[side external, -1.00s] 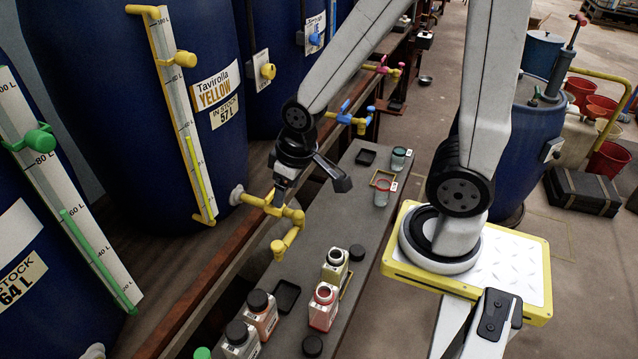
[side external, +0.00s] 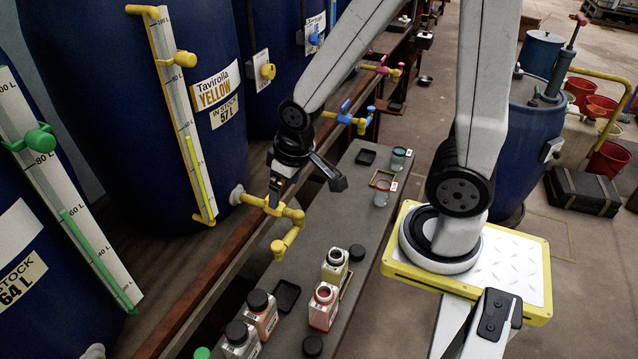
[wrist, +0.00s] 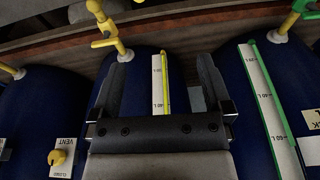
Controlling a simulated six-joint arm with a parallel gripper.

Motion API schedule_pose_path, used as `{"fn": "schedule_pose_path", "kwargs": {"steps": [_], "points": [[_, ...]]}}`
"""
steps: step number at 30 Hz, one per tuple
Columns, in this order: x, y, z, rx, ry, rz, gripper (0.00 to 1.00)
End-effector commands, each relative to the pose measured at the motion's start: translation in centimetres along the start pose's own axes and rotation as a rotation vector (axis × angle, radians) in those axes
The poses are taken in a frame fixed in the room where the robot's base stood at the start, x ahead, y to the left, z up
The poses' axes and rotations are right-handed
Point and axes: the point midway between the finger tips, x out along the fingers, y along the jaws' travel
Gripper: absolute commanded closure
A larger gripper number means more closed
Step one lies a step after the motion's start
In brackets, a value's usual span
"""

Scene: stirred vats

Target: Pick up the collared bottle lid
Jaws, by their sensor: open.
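Two loose black lids lie on the grey bench in the side view: one (side external: 357,252) beside the open yellow bottle (side external: 335,267), the other (side external: 312,346) near the front, below the open red bottle (side external: 323,307). I cannot tell which lid is collared. My gripper (side external: 275,198) is open and empty, high over the bench's left side near the yellow tap, well away from both lids. In the wrist view my gripper (wrist: 160,75) has its fingers wide apart with nothing between them; no lid shows there.
Two capped bottles (side external: 261,314) (side external: 240,341) stand left of the open ones, near a black tray (side external: 286,295). The yellow tap (side external: 287,232) juts over the bench from a blue vat (side external: 110,110). Glass jars (side external: 382,192) stand at the far end; the bench middle is clear.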

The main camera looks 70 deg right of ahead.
Motion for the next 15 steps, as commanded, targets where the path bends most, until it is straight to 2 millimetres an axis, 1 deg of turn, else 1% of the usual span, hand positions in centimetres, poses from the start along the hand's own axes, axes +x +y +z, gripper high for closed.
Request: {"fn": "schedule_pose_path", "kwargs": {"steps": [5,8,15], "points": [[1.5,1.7,-1.6,0.119,-0.015,0.013,0.0],[2.8,3.1,-2.6,0.214,-0.025,0.023,0.0],[6.7,7.3,-4.9,0.465,-0.046,0.05,0.0]]}}
